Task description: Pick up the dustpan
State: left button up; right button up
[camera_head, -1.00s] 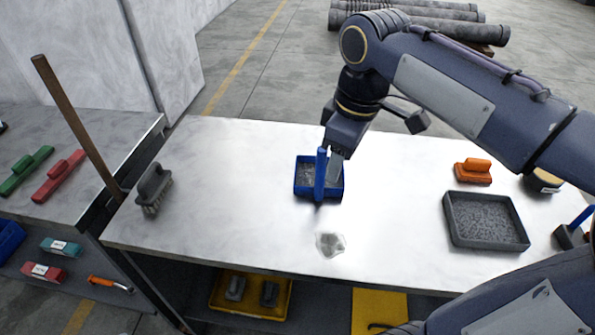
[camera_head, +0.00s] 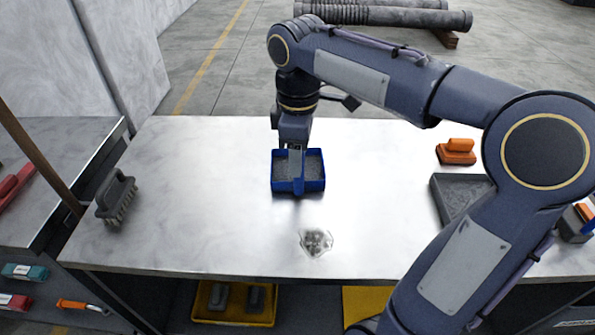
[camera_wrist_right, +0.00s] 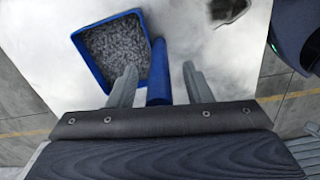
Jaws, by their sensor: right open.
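A blue dustpan (camera_head: 312,184) with grey grit in its pan sits on the metal table in the head view. Its blue handle points up toward my right gripper (camera_head: 296,150), which is over it from the far side. In the right wrist view the dustpan (camera_wrist_right: 88,62) shows at the upper left, and its handle (camera_wrist_right: 159,75) stands between the two fingers of my right gripper (camera_wrist_right: 158,82). The fingers are open, one on each side of the handle, with gaps visible. My left gripper is out of view.
The metal table (camera_head: 210,225) has a grey debris patch (camera_head: 316,242) in front of the dustpan. A grey brush (camera_head: 117,197) stands at the left. An orange brush (camera_head: 457,151) and a grey tray (camera_head: 452,195) are at the right, the tray partly hidden by my arm.

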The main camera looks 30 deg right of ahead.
grip_shut()
jog(key=shift+r, duration=0.15)
dwell(0.4)
